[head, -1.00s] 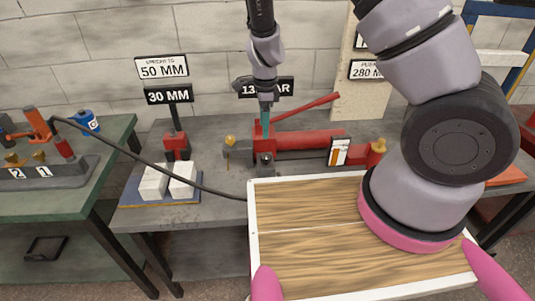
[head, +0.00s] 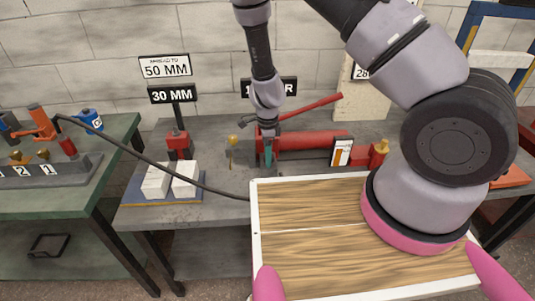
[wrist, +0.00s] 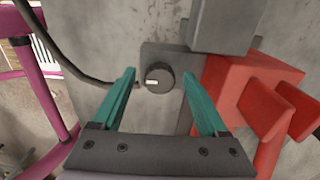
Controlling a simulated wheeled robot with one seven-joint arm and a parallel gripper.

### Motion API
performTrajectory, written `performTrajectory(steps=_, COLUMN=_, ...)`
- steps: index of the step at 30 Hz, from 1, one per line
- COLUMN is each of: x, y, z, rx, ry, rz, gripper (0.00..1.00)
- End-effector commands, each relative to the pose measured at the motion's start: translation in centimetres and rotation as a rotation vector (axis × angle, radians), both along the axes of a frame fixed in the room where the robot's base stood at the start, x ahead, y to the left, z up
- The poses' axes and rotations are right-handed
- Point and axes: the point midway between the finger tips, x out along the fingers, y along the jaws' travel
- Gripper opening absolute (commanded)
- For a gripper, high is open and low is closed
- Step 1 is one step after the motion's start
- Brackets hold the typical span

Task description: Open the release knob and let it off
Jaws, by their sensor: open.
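The release knob (wrist: 159,77) is a dark round knob with a white mark, on a small grey block. In the wrist view it sits between the tips of my gripper's two teal fingers (wrist: 158,82), which stand apart on either side with gaps. I cannot tell how far the fingertips are above it. In the head view my gripper (head: 268,155) is at the left end of the red pump (head: 305,140), and it hides the knob. The pump's red lever (head: 312,108) slants up to the right.
A black hose (head: 170,172) crosses from the left bench; in the wrist view a black hose (wrist: 75,70) reaches the knob's block. A gauge card (head: 341,151) stands before the pump. White blocks (head: 170,180) and a red jack (head: 179,145) stand to the left.

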Motion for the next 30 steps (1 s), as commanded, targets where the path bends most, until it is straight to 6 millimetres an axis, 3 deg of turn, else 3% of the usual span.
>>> performTrajectory(steps=6, x=0.01, y=0.02, z=0.0, rx=0.0, ry=0.0, rz=0.0, gripper=0.76)
performTrajectory(steps=12, x=0.02, y=0.02, z=0.02, rx=0.0, ry=-0.001, rz=0.001, gripper=0.0)
performTrajectory(steps=22, x=0.04, y=0.0, z=0.05, rx=0.0, ry=-0.001, rz=0.036, gripper=0.0)
performTrajectory(steps=30, x=0.02, y=-0.03, z=0.08, rx=0.001, ry=-0.001, rz=0.192, gripper=0.0)
